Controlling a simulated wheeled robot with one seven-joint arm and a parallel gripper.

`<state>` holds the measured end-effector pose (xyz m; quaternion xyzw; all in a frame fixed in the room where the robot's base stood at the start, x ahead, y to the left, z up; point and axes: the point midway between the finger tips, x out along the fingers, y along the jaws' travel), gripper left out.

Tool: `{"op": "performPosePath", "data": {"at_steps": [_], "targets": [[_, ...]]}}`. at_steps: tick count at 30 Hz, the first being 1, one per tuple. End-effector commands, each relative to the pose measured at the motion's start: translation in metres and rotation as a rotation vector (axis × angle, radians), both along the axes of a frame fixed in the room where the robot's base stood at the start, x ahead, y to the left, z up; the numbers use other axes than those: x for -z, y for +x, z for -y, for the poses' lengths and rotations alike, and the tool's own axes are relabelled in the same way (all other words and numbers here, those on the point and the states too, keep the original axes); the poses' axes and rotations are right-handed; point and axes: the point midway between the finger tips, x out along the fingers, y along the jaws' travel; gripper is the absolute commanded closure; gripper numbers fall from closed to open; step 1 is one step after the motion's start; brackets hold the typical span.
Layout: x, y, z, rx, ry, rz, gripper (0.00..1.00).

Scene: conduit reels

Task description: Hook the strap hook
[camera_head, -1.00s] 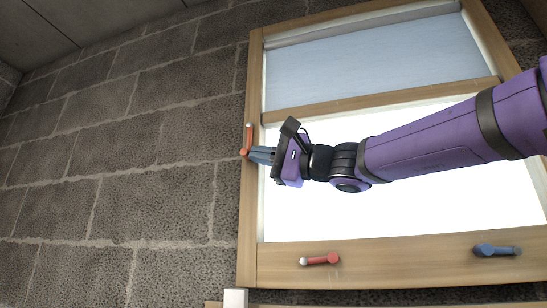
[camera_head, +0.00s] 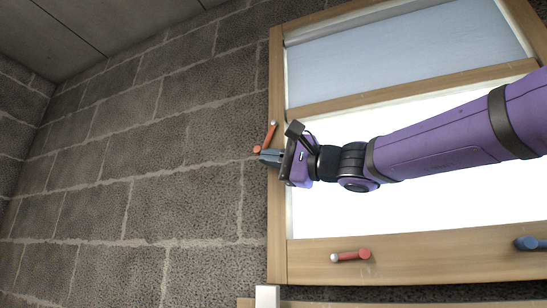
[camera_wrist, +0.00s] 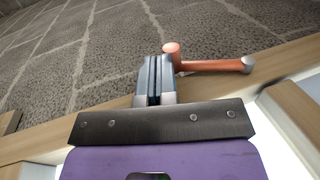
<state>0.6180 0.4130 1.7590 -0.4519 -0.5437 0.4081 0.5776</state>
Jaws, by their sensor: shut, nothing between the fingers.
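I see no strap or strap hook in either view. An orange handle (camera_head: 267,136) with a pale tip is on the left upright of a wooden window frame, and its tip leans up and to the right. It also shows in the wrist view (camera_wrist: 212,66). My gripper (camera_head: 262,157) is shut, with nothing between its blue-grey fingers. The fingertips are close beside the handle's pivot end. In the wrist view, the closed fingers (camera_wrist: 153,75) are just left of the pivot end; I cannot tell if they touch it.
The wooden window frame (camera_head: 420,253) surrounds a bright pane and a blue-grey upper panel (camera_head: 400,62). A red handle (camera_head: 351,255) and a blue handle (camera_head: 530,244) are on its lower rail. A block wall (camera_head: 150,160) fills the left. A white block (camera_head: 267,297) is below.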

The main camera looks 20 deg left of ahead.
Motion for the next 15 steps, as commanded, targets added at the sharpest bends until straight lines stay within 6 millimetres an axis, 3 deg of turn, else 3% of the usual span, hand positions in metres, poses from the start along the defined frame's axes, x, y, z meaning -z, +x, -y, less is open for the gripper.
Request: {"op": "performPosePath", "data": {"at_steps": [5,15], "targets": [[0.002,-0.001,0.011,0.002,0.000,0.001,1.00],[0.018,-0.005,0.070,0.004,0.000,0.000,1.00]]}}
